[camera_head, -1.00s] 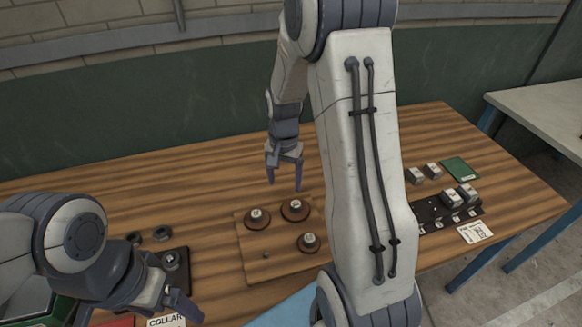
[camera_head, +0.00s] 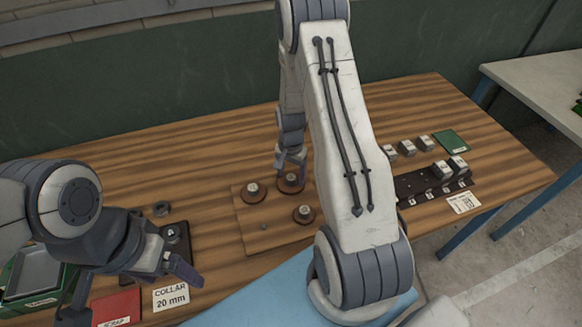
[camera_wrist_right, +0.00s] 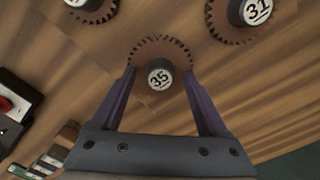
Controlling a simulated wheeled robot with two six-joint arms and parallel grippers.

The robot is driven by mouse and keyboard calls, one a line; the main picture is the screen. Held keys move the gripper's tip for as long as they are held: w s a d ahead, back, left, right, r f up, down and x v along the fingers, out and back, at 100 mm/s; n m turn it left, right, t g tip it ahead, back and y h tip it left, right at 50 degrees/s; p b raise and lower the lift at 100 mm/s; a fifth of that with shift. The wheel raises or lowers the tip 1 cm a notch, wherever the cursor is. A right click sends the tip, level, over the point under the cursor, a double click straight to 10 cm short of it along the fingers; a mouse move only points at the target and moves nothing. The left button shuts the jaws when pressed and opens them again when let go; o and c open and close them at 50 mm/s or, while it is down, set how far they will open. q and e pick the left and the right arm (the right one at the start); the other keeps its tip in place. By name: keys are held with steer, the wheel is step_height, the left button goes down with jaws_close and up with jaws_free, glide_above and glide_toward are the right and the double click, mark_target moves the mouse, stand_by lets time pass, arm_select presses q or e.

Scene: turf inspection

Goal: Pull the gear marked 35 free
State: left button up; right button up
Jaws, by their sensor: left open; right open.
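The gear marked 35 (camera_wrist_right: 160,54) is brown and toothed, with a dark hub and a white numbered top. My right gripper (camera_wrist_right: 160,80) is open, with its fingers on either side of this gear's hub. In the head view, the right gripper (camera_head: 291,172) reaches down over the back gear (camera_head: 290,184) on a wooden board (camera_head: 247,236). Whether the fingers touch the hub I cannot tell. The gear marked 31 (camera_wrist_right: 238,25) is at the upper right of the wrist view. My left gripper (camera_head: 128,291) is open and empty at the front left.
A third gear (camera_head: 304,214) is on the board's front right; its number is unreadable. A dark rack (camera_head: 415,186) with grey blocks stands right. A COLLAR 20 mm card (camera_head: 171,297), a red item (camera_head: 116,306) and a green bin (camera_head: 32,275) are front left.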

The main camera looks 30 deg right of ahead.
mark_target(291, 177)
jaws_close()
steer(key=c, duration=1)
jaws_free()
jaws_close()
steer(key=shift+r, duration=0.15)
steer(key=shift+r+p, duration=0.95)
steer(key=shift+r, duration=0.05)
steer(key=shift+r, duration=0.1)
steer(key=shift+r+p, duration=1.9)
steer(key=shift+r, duration=0.5)
